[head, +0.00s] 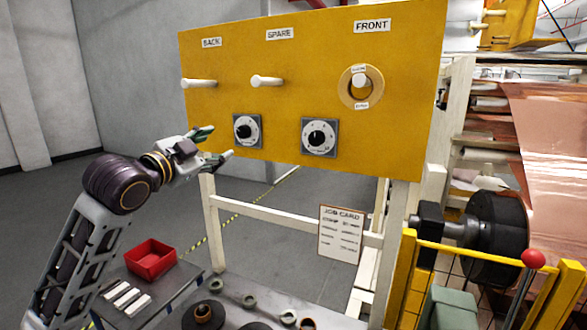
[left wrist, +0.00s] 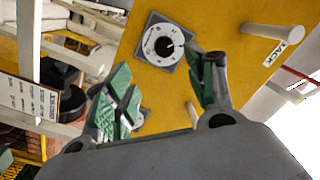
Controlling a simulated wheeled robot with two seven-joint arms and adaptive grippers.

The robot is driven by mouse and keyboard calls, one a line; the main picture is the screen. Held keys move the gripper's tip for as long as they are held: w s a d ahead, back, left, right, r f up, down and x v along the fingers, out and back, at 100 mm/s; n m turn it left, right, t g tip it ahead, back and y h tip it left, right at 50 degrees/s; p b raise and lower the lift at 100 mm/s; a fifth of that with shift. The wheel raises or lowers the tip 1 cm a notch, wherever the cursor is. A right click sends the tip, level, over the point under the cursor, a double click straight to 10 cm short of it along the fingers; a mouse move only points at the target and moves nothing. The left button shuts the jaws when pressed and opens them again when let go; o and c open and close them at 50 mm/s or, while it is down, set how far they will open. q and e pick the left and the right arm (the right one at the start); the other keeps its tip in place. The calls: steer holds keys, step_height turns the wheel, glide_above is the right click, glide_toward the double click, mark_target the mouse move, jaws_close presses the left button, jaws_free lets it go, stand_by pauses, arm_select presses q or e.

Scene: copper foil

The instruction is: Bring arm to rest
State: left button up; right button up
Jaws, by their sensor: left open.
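My left gripper (head: 217,146) is open and empty in front of the lower left part of the yellow panel (head: 310,75). Its green-padded fingers stand apart in the left wrist view (left wrist: 165,85), with a white-faced dial (left wrist: 164,44) on the panel seen beyond them. The same left dial (head: 247,132) is just right of the fingertips in the head view; I cannot tell that they touch it. My left arm (head: 118,183) comes up from the lower left, bent at a dark joint. My right gripper is not in view.
A second dial (head: 319,137), white pegs (head: 266,81) and a ring (head: 361,87) at FRONT are on the panel. Below stand a red bin (head: 150,260) and a job card (head: 340,233). Copper foil (head: 550,140) and a red-knobbed lever (head: 533,259) are at right. Open floor lies left.

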arm_select(q)
steer(key=s+d+f+n+g+y, duration=0.1)
steer(key=s+f+n+g, duration=0.2)
steer(key=f, duration=1.4)
steer(key=s+d+f+n+g+y, duration=0.1)
steer(key=s+f+n+g+y, duration=0.15)
steer(key=f, duration=1.35)
steer(key=s+f+n+g+y, duration=0.1)
steer(key=s+f+n+g, duration=0.55)
steer(key=s+f, duration=1.65)
steer(key=s+f+m+g+b, duration=0.1)
steer(key=s+f+m+g, duration=0.15)
steer(key=f, duration=2.95)
steer(key=s+a+f+g, duration=0.1)
steer(key=s+a+f, duration=0.1)
steer(key=s+f, duration=0.8)
steer(key=s+a+f+g, duration=0.1)
steer(key=s+a+f, duration=0.1)
steer(key=s+f, duration=0.9)
steer(key=shift+s+f+n+b, duration=0.35)
steer(key=shift+s+b, duration=0.1)
steer(key=shift+s, duration=0.75)
